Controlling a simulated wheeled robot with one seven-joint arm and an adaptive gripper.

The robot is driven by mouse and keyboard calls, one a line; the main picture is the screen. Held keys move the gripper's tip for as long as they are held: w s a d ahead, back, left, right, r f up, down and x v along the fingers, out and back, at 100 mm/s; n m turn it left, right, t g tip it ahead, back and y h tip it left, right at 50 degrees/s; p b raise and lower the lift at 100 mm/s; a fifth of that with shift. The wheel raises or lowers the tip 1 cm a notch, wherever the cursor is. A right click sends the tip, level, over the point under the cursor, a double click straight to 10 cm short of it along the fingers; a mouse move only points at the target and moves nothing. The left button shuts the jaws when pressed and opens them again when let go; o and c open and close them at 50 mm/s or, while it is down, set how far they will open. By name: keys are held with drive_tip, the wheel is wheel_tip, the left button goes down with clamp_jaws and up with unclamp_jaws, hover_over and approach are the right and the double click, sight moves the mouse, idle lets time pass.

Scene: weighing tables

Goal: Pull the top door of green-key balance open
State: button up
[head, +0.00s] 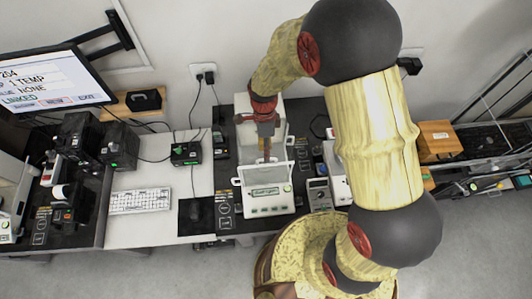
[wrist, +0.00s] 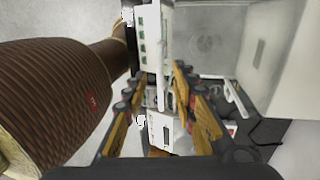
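The green-key balance (head: 268,206) stands on the dark bench top in the head view, with a row of green keys on its pale front and a clear-walled chamber behind. Its key panel (wrist: 151,42) also shows at the top of the wrist view. My gripper (head: 266,157) points down at the top of the balance, behind its front panel. In the wrist view my gripper (wrist: 157,88) has its two yellow fingers apart, with a narrow white bar (wrist: 162,88) of the balance between them. I cannot tell whether the fingers touch it. The top door looks closed, but my gripper partly hides it.
A monitor (head: 52,82) and a white keyboard (head: 140,200) are on the left. A small black device (head: 186,153) sits left of the balance. A wooden box (head: 438,141) stands farther right.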

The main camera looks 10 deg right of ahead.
drive_tip(key=shift+s+f, duration=0.15)
drive_tip(key=shift+f, duration=0.65)
drive_tip(key=shift+s+f, duration=0.15)
drive_tip(key=shift+f, duration=0.65)
drive_tip(key=shift+c, duration=0.6)
clamp_jaws()
